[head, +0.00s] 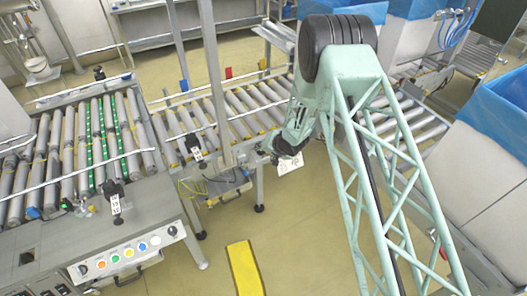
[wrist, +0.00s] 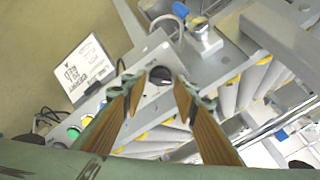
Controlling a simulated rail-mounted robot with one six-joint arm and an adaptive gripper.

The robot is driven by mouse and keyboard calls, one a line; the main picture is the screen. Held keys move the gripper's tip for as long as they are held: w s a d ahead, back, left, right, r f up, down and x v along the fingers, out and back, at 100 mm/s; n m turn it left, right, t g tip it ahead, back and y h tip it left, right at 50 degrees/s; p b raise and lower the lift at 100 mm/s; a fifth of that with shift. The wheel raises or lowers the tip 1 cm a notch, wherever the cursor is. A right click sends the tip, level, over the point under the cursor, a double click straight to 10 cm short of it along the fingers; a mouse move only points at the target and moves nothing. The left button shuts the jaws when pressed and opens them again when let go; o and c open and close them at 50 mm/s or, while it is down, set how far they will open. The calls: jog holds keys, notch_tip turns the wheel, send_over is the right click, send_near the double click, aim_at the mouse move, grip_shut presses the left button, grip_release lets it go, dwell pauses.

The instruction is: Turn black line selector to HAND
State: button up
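In the wrist view a black selector knob (wrist: 160,76) with a pale pointer mark sits on a grey control panel (wrist: 125,82). My gripper (wrist: 161,79) is open. Its two wooden-looking fingers stand either side of the knob in the picture, with nothing held. I cannot tell whether the tips are level with the knob or short of it. The knob's position lettering is not readable. In the head view my gripper (head: 264,152) is small and partly hidden by my arm, beside the central conveyor stand.
A white printed card (wrist: 85,66) hangs beside the panel. Roller conveyors (head: 235,110) stand behind. Another console (head: 130,255) with coloured buttons and black knobs is at left. Open floor shows in front.

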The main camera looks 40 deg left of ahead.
jog(key=v, duration=1.1)
dwell(0.3)
jog(key=shift+s+d+r, duration=0.1)
jog(key=shift+r, duration=0.1)
dwell(0.4)
